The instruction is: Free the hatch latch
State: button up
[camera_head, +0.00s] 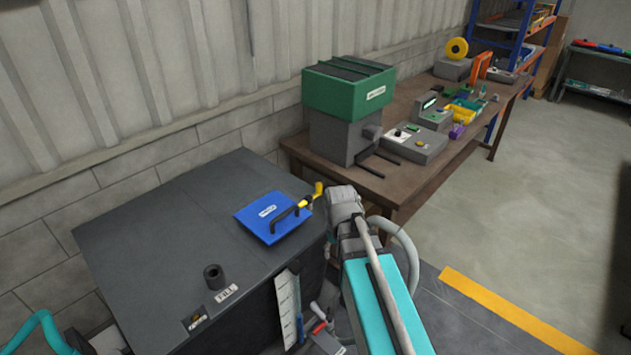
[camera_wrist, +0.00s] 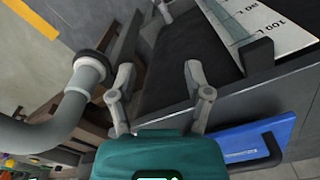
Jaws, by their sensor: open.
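A blue hatch (camera_head: 273,218) lies on the top of a dark grey cabinet (camera_head: 165,235), with a black bar handle (camera_head: 285,218) across it.
A level gauge strip (camera_head: 288,308) stands on the cabinet's front, near a red-handled part (camera_head: 320,327). A black fill neck (camera_head: 214,277) rises from the top. A brown bench (camera_head: 390,182) behind carries a green-topped machine (camera_head: 348,92). Open floor (camera_head: 540,200) lies right.

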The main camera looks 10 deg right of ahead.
aim_at(319, 183)
jog(key=w+r+n+p, duration=0.3)
jog(key=w+r+p, duration=0.5)
jog(key=w, duration=0.4)
jog(key=w+r+n+p, duration=0.3)
jog(key=w+r+p, duration=0.5)
jog(key=w, duration=0.4)
jog(key=shift+w+r, duration=0.2)
jog(key=shift+r, duration=0.65)
jog(key=shift+f, duration=0.1)
notch_tip(319, 183, down, 14)
jog(key=b, duration=1.3)
jog(key=shift+r, duration=0.2)
jog(key=shift+a, duration=0.1)
jog(key=shift+c, duration=0.2)
